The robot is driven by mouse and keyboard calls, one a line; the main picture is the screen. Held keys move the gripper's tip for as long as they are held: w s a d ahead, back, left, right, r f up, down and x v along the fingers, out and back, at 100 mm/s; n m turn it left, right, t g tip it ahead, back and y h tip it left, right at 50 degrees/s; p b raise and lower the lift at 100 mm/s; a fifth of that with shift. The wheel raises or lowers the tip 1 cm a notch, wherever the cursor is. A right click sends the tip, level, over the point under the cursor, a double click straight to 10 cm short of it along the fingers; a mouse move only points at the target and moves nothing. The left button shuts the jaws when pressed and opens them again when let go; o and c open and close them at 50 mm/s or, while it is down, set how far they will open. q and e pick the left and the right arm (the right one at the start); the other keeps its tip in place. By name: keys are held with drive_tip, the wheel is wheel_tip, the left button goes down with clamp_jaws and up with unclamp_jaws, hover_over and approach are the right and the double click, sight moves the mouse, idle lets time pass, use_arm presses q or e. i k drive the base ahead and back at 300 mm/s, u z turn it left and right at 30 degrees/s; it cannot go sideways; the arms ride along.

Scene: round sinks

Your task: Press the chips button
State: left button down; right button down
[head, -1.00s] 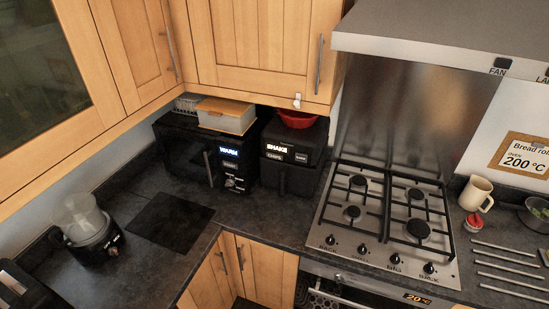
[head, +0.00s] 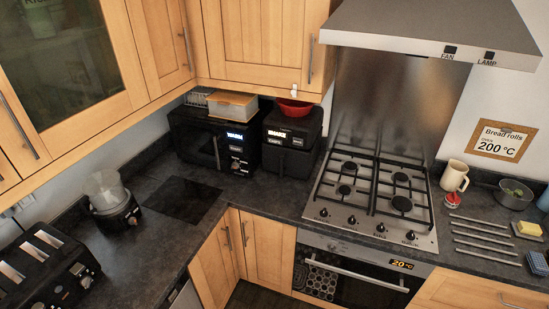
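A black air fryer (head: 291,160) stands in the back corner of the counter, left of the hob. Its lit display (head: 277,133) reads "SHAKE". Just below are two small labels: the left one (head: 275,141) seems to read "CHIPS", and the right one (head: 298,142) is too small to read surely. Neither of my grippers is in the head view, and nothing touches the air fryer.
A black microwave (head: 213,147) with a lit "WARM" display stands left of the air fryer. A red bowl (head: 295,108) sits on top of the air fryer. The gas hob (head: 372,197) is to its right. Wall cupboards (head: 262,45) overhang the corner. Counter in front is mostly clear.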

sight(270, 140)
drive_tip(key=k, duration=0.65)
drive_tip(key=z, duration=0.5)
drive_tip(key=i, duration=0.55)
drive_tip(key=z, duration=0.6)
drive_tip(key=i, duration=0.7)
drive_tip(key=z, duration=0.05)
